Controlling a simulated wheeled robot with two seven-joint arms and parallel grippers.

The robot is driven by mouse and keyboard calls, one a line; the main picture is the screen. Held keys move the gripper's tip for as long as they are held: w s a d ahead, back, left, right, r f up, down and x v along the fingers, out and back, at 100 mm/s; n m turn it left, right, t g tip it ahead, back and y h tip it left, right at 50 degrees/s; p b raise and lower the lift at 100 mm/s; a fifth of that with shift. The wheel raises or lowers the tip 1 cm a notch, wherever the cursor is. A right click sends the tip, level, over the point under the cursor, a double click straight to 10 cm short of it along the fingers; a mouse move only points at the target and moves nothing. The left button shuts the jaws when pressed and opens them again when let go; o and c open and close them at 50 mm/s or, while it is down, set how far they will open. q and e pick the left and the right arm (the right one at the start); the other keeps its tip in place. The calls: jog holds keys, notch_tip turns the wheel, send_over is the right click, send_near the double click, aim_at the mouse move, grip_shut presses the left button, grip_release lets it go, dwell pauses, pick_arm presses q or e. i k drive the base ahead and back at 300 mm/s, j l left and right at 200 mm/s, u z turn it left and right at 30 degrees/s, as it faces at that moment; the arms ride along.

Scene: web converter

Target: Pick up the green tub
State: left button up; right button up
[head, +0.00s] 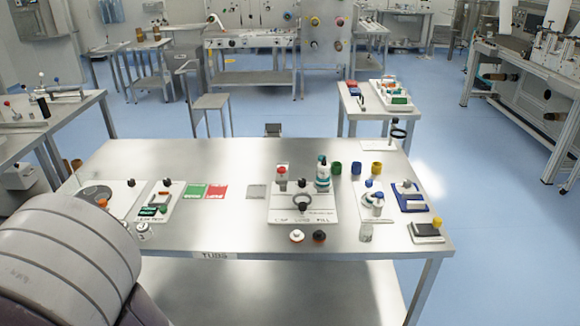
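The green tub (357,168) is a small round green piece standing on the steel table (235,234) in the head view, right of centre toward the back. Neither of my grippers shows. A large grey rounded part, apparently of my own arm, fills the lower left corner and hides the table's near left corner.
A white board with fixtures (284,212) lies front-left of the tubs. White trays with small bottles and a blue-based tray (412,204) lie to their front-right. Red and green cards (196,191) lie on the left half. A side table (365,127) stands behind.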

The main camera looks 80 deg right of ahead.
aim_at(336, 168)
jog(key=z, duration=3.4)
